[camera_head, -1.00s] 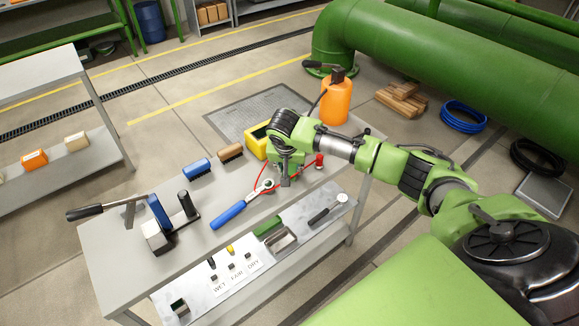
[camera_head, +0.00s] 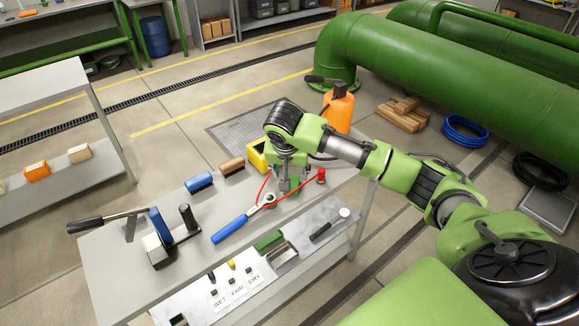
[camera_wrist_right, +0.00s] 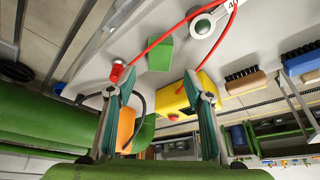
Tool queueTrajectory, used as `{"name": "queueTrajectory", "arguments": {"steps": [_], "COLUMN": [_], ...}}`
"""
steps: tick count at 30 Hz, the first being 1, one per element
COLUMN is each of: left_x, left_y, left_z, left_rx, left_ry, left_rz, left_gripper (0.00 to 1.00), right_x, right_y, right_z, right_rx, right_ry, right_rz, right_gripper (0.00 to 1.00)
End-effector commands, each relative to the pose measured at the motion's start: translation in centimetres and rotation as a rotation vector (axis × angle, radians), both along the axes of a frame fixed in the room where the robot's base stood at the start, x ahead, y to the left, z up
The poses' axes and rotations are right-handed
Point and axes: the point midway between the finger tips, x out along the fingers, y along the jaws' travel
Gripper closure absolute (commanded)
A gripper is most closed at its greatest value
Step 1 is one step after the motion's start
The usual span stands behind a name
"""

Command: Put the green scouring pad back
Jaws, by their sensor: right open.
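A green block (camera_wrist_right: 160,55), which looks like the scouring pad, lies on the grey tabletop in the right wrist view, between a red knob (camera_wrist_right: 117,72) and the round head of a tool (camera_wrist_right: 203,25). My right gripper (camera_wrist_right: 152,84) is open and empty, with the block beyond its fingertips and apart from them. In the head view my right gripper (camera_head: 285,190) is low over the table and largely hides that block. A yellow box (camera_head: 257,155) stands just behind the gripper. A second green piece (camera_head: 268,240) sits lower, beside a metal tray. My left gripper is out of view.
A blue-handled tool (camera_head: 230,229) and a red cable lie by the gripper. A blue brush (camera_head: 199,182) and a brown brush (camera_head: 232,166) are on the table's far side. A lever press (camera_head: 157,250) stands at left.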

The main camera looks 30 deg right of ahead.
Motion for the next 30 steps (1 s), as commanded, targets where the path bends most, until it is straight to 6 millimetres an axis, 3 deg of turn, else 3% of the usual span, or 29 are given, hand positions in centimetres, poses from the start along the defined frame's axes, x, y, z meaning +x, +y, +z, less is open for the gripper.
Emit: {"name": "queueTrajectory", "arguments": {"steps": [4,10,26,30], "left_x": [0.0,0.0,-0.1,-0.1], "left_y": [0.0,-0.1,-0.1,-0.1], "left_z": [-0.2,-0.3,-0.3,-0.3], "left_rx": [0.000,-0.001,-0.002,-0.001], "left_ry": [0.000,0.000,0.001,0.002], "left_rz": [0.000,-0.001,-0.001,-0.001], "left_gripper": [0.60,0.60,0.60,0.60], "right_x": [-0.7,-1.2,-1.3,-1.9], "right_y": [0.7,1.1,1.1,2.4], "right_z": [2.5,4.0,4.1,2.8], "right_rx": [0.000,0.000,0.000,0.003], "right_ry": [-0.004,-0.001,0.000,0.012], "right_rz": [0.002,0.001,0.001,0.051], "right_gripper": [0.53,0.53,0.53,0.53]}}
